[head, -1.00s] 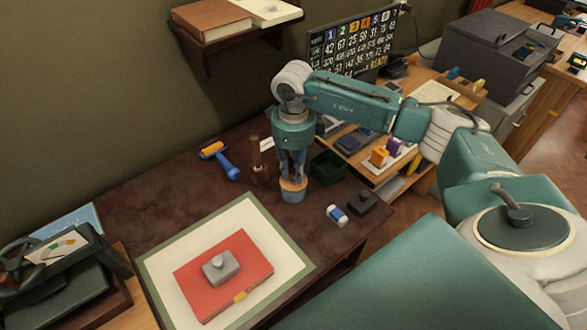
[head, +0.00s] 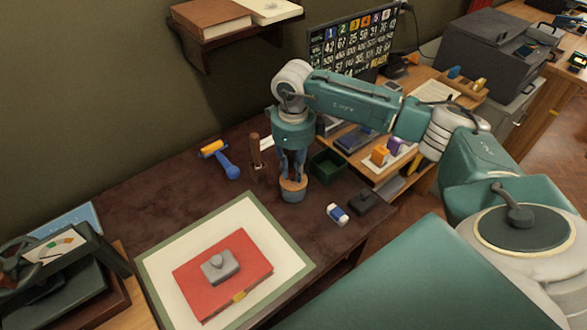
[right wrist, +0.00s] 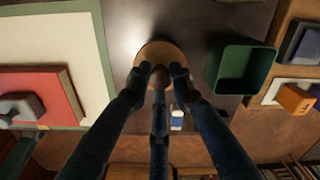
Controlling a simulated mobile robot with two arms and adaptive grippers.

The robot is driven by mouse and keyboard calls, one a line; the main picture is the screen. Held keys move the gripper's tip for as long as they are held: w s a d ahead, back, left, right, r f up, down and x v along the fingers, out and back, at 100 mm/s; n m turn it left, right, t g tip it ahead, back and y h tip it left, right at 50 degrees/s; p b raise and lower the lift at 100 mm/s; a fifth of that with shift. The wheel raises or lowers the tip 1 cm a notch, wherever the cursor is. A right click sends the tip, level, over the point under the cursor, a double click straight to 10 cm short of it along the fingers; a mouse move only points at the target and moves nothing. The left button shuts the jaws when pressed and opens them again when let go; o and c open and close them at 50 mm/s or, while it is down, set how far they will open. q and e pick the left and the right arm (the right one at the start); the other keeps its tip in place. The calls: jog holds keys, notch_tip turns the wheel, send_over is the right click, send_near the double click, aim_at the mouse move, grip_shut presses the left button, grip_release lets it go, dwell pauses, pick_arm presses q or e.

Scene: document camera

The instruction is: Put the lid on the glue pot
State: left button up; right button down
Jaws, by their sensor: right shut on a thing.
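The glue pot (head: 292,196) is a small blue-grey pot standing upright on the dark desk, below my right gripper (head: 293,176). The round tan wooden lid (head: 294,184) is at the pot's mouth, in line with it; I cannot tell whether it is fully seated. In the right wrist view the lid (right wrist: 157,50) lies under my fingers, and its dark knob is between the fingertips of my right gripper (right wrist: 161,77). My right gripper is shut on the lid by this knob. The lid hides the pot in that view. My left gripper is not in view.
A dark green open box (head: 327,164) stands just right of the pot. A brown wooden tool (head: 257,165) is close on its left. A blue-white item (head: 338,213) and a dark block (head: 363,202) lie in front right. A red book (head: 212,279) lies on the mat (head: 158,262).

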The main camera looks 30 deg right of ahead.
jog(key=shift+f+b, duration=0.35)
jog(key=shift+f, duration=0.05)
dwell(0.7)
jog(key=c, duration=1.7)
grip_release()
jog(key=shift+r, duration=0.1)
jog(key=shift+r+p, duration=0.9)
jog(key=shift+r, duration=0.55)
